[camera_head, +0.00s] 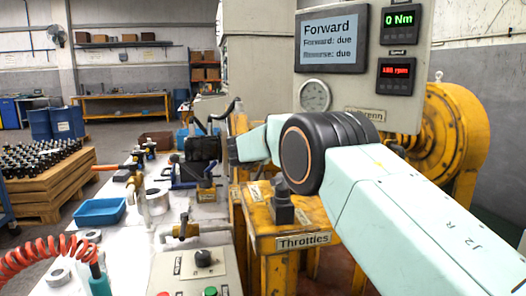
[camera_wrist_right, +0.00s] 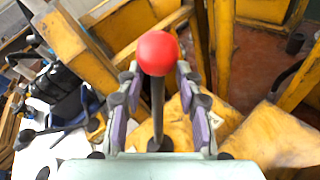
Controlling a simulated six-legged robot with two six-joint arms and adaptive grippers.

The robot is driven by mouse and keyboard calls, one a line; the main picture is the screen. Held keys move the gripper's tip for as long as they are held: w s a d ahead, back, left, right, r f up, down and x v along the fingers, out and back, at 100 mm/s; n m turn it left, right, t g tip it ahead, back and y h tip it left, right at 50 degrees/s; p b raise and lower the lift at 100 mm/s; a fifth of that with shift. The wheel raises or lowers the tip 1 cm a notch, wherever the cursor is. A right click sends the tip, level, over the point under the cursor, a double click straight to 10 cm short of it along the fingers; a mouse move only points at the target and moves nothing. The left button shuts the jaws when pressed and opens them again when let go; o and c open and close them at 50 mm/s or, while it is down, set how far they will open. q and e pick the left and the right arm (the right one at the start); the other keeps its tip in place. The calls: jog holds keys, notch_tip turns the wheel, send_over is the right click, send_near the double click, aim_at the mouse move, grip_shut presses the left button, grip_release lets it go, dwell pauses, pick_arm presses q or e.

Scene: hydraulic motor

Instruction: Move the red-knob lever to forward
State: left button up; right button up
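The red-knob lever shows in the right wrist view, with a round red knob (camera_wrist_right: 157,53) on a thin dark shaft. My right gripper (camera_wrist_right: 157,76) is open, with one finger on each side of the shaft and visible gaps to it. The knob sits at the fingertips. In the head view my right arm reaches in from the right, over the yellow stand labelled Throttles (camera_head: 303,241); the red knob cannot be made out there. My left gripper is in neither view.
A screen (camera_head: 331,41) reads "Forward", with forward and reverse both "due". A torque readout (camera_head: 401,20) shows 0 Nm. A black lever base (camera_head: 283,207) stands on the yellow stand below my arm. A white bench with a blue tray (camera_head: 100,212) and fittings lies at left.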

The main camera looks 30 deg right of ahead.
jog(key=v, duration=1)
jog(key=shift+s+a, duration=0.3)
